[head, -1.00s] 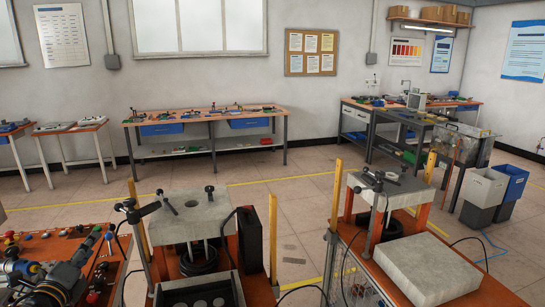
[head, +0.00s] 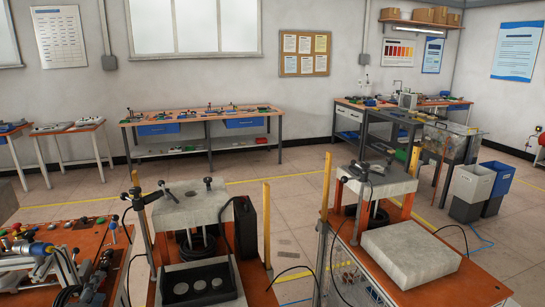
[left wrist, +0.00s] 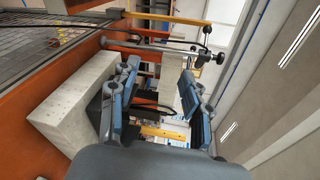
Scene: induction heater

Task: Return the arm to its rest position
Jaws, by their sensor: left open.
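My right gripper is in neither view.
A second press (head: 378,180) and a pale slab (head: 410,248) are farther right. Yellow posts (head: 267,222) rise at the bench edges.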

